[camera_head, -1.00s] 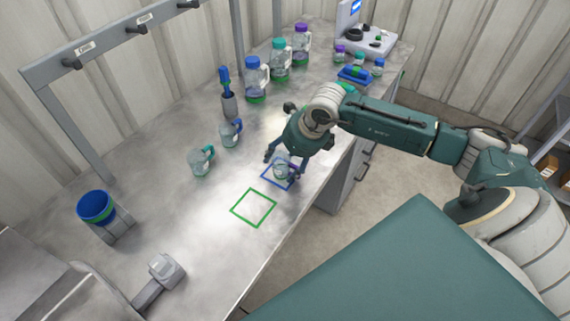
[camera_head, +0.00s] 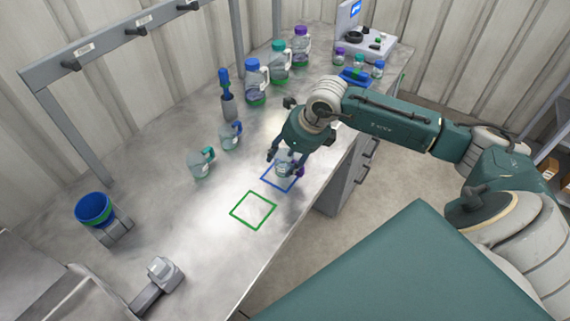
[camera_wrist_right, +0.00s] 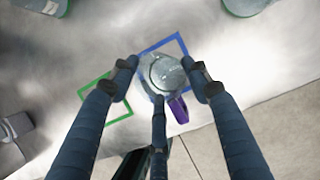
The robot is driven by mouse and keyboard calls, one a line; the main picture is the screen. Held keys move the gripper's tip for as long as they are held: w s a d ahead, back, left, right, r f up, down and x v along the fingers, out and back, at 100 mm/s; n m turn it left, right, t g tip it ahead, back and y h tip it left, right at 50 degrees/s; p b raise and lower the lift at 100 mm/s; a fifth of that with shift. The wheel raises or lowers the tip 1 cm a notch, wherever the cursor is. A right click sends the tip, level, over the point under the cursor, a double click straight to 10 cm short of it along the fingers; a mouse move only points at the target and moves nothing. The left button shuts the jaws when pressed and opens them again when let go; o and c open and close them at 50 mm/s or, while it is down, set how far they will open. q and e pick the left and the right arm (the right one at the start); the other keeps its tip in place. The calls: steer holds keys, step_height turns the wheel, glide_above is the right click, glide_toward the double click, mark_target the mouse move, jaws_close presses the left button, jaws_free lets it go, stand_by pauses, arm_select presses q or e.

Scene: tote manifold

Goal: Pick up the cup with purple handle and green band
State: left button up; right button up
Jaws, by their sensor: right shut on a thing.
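The cup with the purple handle (camera_head: 285,162) is at the blue square outline on the bench. It also shows from above in the right wrist view (camera_wrist_right: 163,72), with its purple handle pointing down in the picture. My right gripper (camera_head: 285,158) is shut on this cup, with fingers on both sides of it. The fingers hide part of the cup, and I cannot make out a green band clearly. Whether the cup touches the bench cannot be told. My left gripper is not in view.
A green-handled cup (camera_head: 201,163) and a blue-handled cup (camera_head: 231,135) stand to the left. A green square outline (camera_head: 253,210) on the bench is empty. A blue bin (camera_head: 95,208) is at the far left. Capped bottles (camera_head: 257,82) stand at the back. The bench's front edge is close by.

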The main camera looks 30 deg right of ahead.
step_height(320, 180, up, 18)
steer(key=b, duration=0.3)
steer(key=s+a+f+n+g+y, duration=0.2)
steer(key=a+n, duration=0.3)
steer(key=n, duration=0.2)
steer(key=s+a+f+n+g+y, duration=0.1)
steer(key=s+a+f+n+g, duration=0.15)
steer(key=a+n, duration=0.35)
steer(key=s+f+n+g+h, duration=0.1)
steer(key=s+n, duration=0.2)
steer(key=n, duration=0.3)
steer(key=s+a+f+n+g+h, duration=0.1)
steer(key=s+f+n+h, duration=0.1)
steer(key=s+n, duration=0.2)
steer(key=s+a+f+n+g+h, duration=0.1)
steer(key=s+n+g, duration=0.1)
steer(key=n, duration=0.6)
steer(key=shift+s+a+f+n+h, duration=0.15)
steer(key=shift+s+a+n+h, duration=0.15)
steer(key=shift+s, duration=0.35)
